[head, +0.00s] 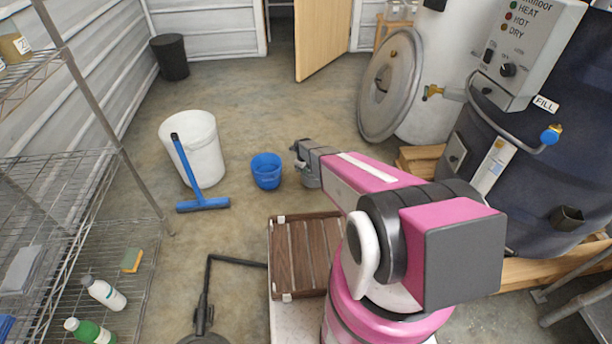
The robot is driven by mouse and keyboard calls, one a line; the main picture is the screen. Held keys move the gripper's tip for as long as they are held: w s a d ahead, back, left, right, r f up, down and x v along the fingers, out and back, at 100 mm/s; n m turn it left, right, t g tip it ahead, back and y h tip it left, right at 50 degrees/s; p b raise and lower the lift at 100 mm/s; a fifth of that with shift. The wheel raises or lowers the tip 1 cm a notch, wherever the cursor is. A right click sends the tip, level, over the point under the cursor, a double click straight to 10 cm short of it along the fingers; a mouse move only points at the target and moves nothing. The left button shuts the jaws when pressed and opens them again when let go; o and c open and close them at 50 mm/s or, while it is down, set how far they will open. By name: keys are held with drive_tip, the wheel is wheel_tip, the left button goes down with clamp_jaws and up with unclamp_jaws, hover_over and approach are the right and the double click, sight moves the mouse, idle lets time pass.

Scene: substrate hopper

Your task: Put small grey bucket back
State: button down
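A white bucket (200,150) with a blue squeegee (195,180) leaning on it stands left. A wire shelf (60,170) lines the left side. A large round lid (391,87) and a dark tank (545,150) stand right. Floor toward the open door (323,40) is clear.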

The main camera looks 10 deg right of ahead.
sight(306, 178)
drive_tip(key=shift+w+d+f, duration=0.25)
drive_tip(key=shift+d+f, duration=0.1)
drive_tip(key=shift+f, duration=2)
drive_tip(key=c, duration=1.3)
unclamp_jaws()
drive_tip(key=shift+c, duration=0.2)
